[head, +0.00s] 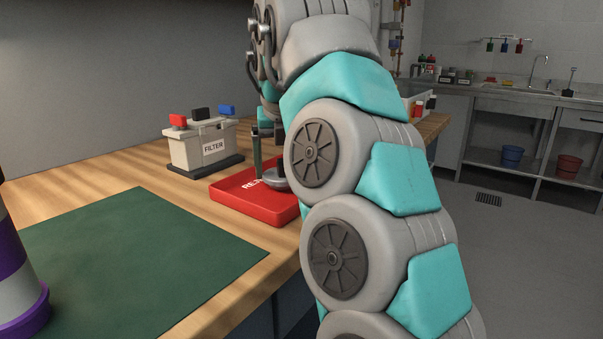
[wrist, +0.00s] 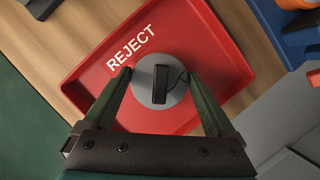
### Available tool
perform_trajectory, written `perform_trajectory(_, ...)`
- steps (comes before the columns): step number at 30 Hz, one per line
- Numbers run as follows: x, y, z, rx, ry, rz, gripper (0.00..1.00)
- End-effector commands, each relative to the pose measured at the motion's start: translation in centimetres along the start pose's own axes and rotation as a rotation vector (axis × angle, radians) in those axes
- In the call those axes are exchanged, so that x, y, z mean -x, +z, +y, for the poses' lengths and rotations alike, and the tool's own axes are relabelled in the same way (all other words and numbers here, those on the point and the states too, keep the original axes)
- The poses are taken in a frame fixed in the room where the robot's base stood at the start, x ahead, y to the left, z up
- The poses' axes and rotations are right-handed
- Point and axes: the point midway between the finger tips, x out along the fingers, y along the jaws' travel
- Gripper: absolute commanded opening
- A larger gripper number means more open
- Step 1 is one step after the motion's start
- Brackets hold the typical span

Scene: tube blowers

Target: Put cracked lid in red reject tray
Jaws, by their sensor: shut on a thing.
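The cracked lid (wrist: 174,93) is a round grey disc with a black handle bar on top. A dark crack line runs from near the handle toward its right edge. My gripper (wrist: 160,78) is shut on the lid, with one green finger on each side of its rim. The lid is over the red reject tray (wrist: 225,45), inside its outline. In the head view the lid (head: 274,178) sits low at the tray (head: 235,203), partly hidden by my arm. I cannot tell whether it touches the tray floor.
A filter box (head: 195,150) with red, black and blue pieces on top stands behind the tray. A green mat (head: 130,260) covers the table front, with a purple-and-grey striped object (head: 20,285) at left. Blue and orange objects (wrist: 300,35) lie right of the tray.

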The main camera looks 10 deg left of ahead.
Motion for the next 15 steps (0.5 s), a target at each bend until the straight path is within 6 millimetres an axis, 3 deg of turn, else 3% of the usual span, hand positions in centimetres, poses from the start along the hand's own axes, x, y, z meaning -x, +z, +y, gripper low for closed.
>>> perform_trajectory(13, -0.78, -0.09, 0.55, 0.003, 0.001, 0.001, 0.27)
perform_trajectory(14, -0.77, -0.09, 0.53, 0.003, 0.001, 0.001, 0.92)
perform_trajectory(15, -0.71, -0.05, 0.51, 0.003, 0.001, 0.001, 0.96)
